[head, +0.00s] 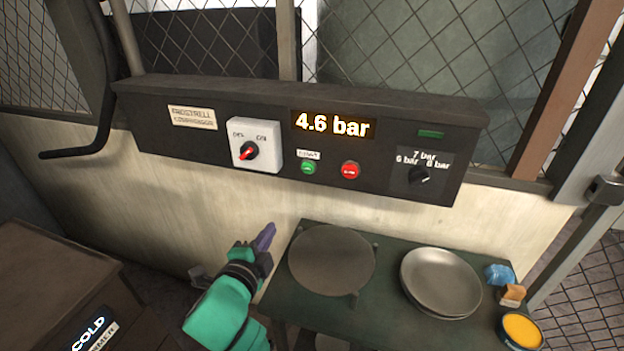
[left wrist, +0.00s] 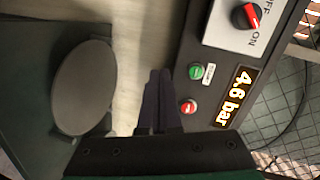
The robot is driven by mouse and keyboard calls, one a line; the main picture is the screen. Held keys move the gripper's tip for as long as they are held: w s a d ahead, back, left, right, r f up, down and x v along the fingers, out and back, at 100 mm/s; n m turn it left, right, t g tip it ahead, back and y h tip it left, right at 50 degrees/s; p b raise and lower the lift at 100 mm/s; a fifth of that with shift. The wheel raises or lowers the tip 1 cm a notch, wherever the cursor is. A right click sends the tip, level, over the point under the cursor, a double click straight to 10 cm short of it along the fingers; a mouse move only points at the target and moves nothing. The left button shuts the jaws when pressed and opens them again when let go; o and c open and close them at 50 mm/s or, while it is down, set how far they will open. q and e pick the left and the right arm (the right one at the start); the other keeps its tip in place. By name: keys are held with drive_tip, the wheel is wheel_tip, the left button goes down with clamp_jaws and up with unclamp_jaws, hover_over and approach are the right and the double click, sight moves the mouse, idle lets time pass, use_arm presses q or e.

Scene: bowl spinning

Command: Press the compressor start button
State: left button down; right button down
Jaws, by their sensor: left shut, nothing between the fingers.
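The compressor panel (head: 240,97) is a long dark box on the wall. Its green button (head: 308,167) sits under a small white label. The green button also shows in the left wrist view (left wrist: 195,72). A red button (head: 350,170) is to its right. The display (head: 333,125) reads 4.6 bar. My left gripper (head: 265,237) is shut and empty, below the panel and apart from the green button. In the left wrist view its fingertips (left wrist: 159,73) lie beside the panel edge, close to the green button in the picture. My right gripper is not in view.
A white switch box (head: 270,158) with a red and black knob is left of the green button. A pressure dial (head: 419,176) is at the right. Below is a dark table (head: 390,290) with a round disc (head: 332,260), metal bowls (head: 440,281) and a yellow tin (head: 521,331).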

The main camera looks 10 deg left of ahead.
sight(307, 169)
use_arm(q)
wheel_tip(307, 169, up, 6)
drive_tip(key=d+m+t+h, duration=0.1)
drive_tip(key=d+m+t, duration=0.1)
drive_tip(key=m, duration=0.2)
drive_tip(key=shift+w+d, duration=0.15)
drive_tip(key=shift+d, duration=0.25)
drive_tip(key=w+p, duration=0.1)
drive_tip(key=w, duration=0.3)
drive_tip(key=w+p, duration=0.1)
drive_tip(key=w, duration=0.4)
drive_tip(key=w+d+p, duration=0.1)
drive_tip(key=w, duration=0.3)
drive_tip(key=shift+w+p, duration=0.15)
drive_tip(key=shift+p, duration=0.15)
drive_tip(key=shift+w, duration=0.4)
